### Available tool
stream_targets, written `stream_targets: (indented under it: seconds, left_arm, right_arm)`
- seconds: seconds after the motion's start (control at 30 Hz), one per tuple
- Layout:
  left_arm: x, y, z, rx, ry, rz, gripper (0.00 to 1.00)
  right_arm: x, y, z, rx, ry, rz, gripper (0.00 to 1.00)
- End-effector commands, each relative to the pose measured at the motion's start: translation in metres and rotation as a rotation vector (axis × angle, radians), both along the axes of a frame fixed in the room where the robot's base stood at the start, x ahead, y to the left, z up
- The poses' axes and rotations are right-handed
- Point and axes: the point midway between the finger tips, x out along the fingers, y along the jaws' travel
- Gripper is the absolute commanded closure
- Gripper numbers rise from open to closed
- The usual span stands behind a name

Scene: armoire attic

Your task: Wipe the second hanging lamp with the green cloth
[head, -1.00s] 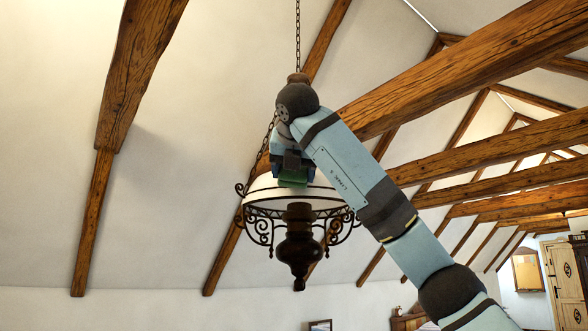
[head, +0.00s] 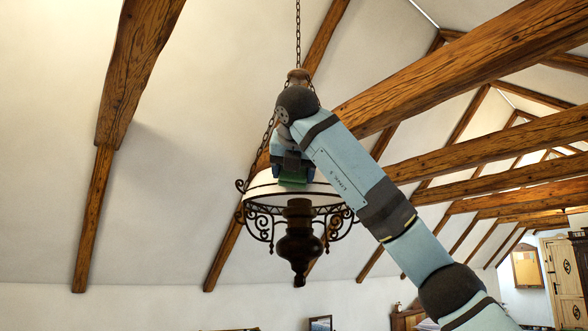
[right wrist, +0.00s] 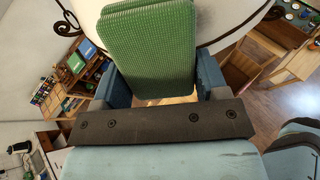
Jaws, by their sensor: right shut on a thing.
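The hanging lamp (head: 299,245) has a white shade, dark scrolled metalwork and a dark turned body, and hangs on a chain. My right arm reaches up from the lower right in the head view. My right gripper (head: 291,176) is at the front of the white shade, shut on the green cloth (head: 293,179). In the right wrist view the folded green cloth (right wrist: 150,45) sits between the blue fingers, in front of the white shade (right wrist: 222,22). Whether cloth and shade touch is hard to tell. My left gripper is not in view.
Wooden beams (head: 450,75) slope across the ceiling behind and right of the lamp. A cabinet (head: 562,275) stands far right. In the right wrist view, shelves (right wrist: 75,80) and a wooden table (right wrist: 285,60) are far below. Space left of the lamp is clear.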

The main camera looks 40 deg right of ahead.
Motion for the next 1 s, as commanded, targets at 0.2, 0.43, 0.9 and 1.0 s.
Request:
stream_targets:
  seconds: [0.2, 0.43, 0.9, 1.0]
  left_arm:
    - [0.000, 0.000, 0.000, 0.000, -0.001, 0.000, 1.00]
    - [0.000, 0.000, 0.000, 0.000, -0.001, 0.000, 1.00]
    - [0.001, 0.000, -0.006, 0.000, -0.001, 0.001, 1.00]
    - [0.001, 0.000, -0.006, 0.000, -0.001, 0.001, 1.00]
  right_arm:
    - [0.003, -0.003, -0.002, 0.000, 0.000, 0.000, 0.52]
    - [0.006, -0.006, -0.004, 0.000, 0.000, 0.000, 0.52]
    - [-0.011, -0.024, -0.004, 0.001, -0.001, 0.000, 0.52]
    - [-0.015, -0.028, -0.004, 0.001, -0.001, 0.000, 0.52]
